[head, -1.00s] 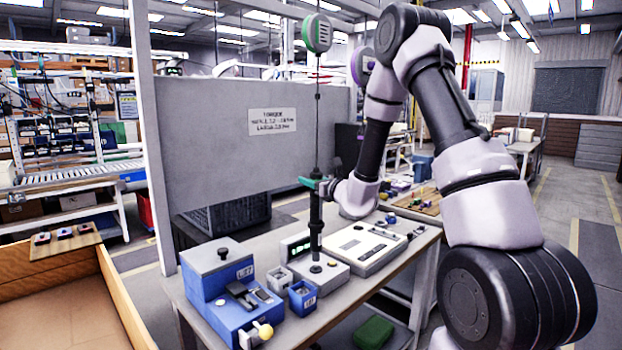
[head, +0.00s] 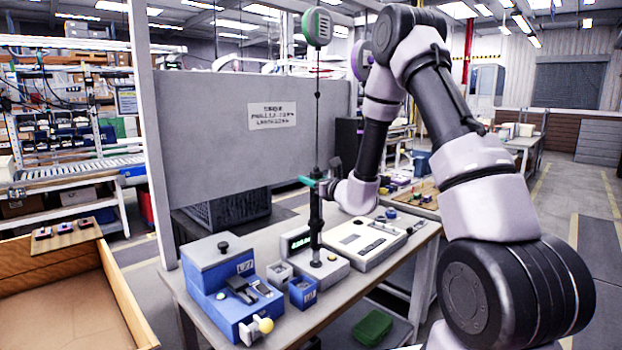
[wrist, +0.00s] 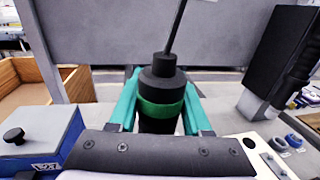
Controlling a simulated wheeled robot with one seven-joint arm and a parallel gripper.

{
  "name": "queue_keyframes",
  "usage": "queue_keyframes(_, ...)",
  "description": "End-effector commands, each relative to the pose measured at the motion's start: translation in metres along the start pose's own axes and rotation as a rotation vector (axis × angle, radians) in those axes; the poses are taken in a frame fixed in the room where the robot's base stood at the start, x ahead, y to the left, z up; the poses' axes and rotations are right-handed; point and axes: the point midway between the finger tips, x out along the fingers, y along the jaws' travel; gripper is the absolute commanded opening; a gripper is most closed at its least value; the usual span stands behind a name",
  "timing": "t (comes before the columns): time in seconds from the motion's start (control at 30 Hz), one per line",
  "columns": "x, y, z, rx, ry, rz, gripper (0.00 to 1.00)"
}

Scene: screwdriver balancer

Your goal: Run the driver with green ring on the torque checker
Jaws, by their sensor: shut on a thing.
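The driver (head: 315,222) is black and hangs upright on a cable from a green balancer (head: 317,27). In the wrist view its green ring (wrist: 161,109) shows around its body between my fingers. My gripper (head: 317,184) has teal fingers and is shut on the driver near its upper part; the fingers also show on both sides of it in the wrist view (wrist: 160,108). The torque checker (head: 332,270) is a grey box with a lit green display (head: 299,243). The driver's lower end is right at the checker's top; I cannot tell whether it is seated.
A grey panel (head: 225,150) stands behind. A second, purple-rimmed balancer (head: 362,60) hangs beyond my arm.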

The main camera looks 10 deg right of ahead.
Motion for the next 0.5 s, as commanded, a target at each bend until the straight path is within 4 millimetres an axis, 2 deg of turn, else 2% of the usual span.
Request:
queue_keyframes(0.2, -0.0003, 0.0005, -0.0077, 0.000, 0.003, 0.001, 0.00)
queue_keyframes(0.5, -0.0003, 0.0004, -0.0091, 0.000, 0.002, 0.001, 0.00)
